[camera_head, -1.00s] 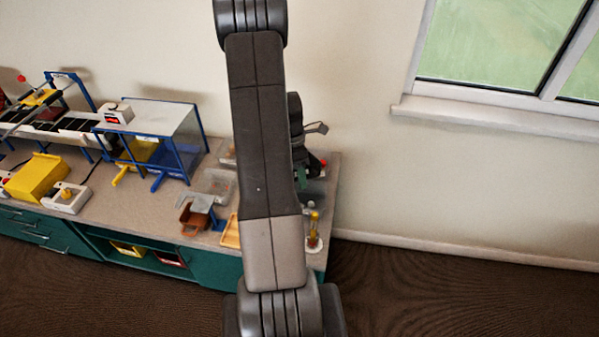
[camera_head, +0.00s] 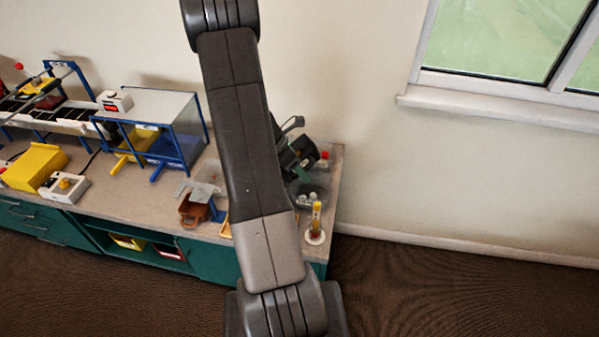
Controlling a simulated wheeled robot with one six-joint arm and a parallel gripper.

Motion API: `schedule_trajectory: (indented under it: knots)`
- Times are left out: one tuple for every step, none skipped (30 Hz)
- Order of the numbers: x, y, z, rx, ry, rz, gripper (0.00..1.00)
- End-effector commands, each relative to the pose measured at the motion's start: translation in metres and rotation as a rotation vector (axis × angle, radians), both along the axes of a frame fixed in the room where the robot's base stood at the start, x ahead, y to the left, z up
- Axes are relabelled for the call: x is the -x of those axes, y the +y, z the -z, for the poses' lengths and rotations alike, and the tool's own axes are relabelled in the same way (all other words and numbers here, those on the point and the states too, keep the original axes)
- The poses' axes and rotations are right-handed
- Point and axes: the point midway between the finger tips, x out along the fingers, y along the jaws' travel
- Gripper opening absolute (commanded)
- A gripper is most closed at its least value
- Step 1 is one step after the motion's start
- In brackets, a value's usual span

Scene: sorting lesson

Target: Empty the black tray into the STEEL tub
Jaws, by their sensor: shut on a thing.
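My gripper (camera_head: 290,160) is beyond my arm, over the right end of the bench. It is shut on a dark thing that looks like the black tray (camera_head: 307,149), held tilted above the bench top. The fingers and the tray's inside are mostly hidden or too small to make out. Below it stands a grey see-through tub (camera_head: 322,187) with a few small whitish pieces in it. I cannot read any label, so I cannot tell which tub is the STEEL one.
A yellow-topped post on a white base (camera_head: 315,238) stands at the front right. A blue-framed case (camera_head: 155,125) is farther left. My arm hides the middle.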

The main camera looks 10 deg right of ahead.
Motion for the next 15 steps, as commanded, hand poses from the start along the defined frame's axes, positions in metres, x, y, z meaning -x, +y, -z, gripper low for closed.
schedule_trajectory:
  knots:
    - [-0.0003,0.0003,0.0038,0.008,-0.004,-0.005,0.18]
    - [-0.0003,0.0003,0.004,0.014,-0.007,-0.006,0.18]
    - [-0.0002,0.0004,0.0043,0.02,-0.009,-0.01,0.18]
    - [-0.0003,0.0004,0.0044,0.025,-0.011,-0.013,0.18]
    - [-0.0003,0.0004,0.0048,0.03,-0.012,-0.015,0.18]
    - [-0.0003,0.0004,0.0052,0.038,-0.014,-0.019,0.18]
    - [-0.0002,0.0005,0.0056,0.042,-0.015,-0.021,0.18]
    - [-0.0001,0.0005,0.006,0.047,-0.017,-0.023,0.18]
    - [-0.0002,0.0006,0.0066,0.053,-0.019,-0.027,0.18]
    - [-0.0003,0.0007,0.0069,0.06,-0.021,-0.03,0.18]
    - [-0.0003,0.0008,0.0072,0.065,-0.023,-0.033,0.18]
    - [-0.0003,0.0009,0.0076,0.072,-0.024,-0.037,0.18]
    - [-0.0003,0.001,0.0079,0.076,-0.026,-0.038,0.18]
    - [-0.0004,0.0011,0.008,0.081,-0.029,-0.041,0.18]
    - [-0.0008,0.0012,0.0083,0.089,-0.032,-0.046,0.18]
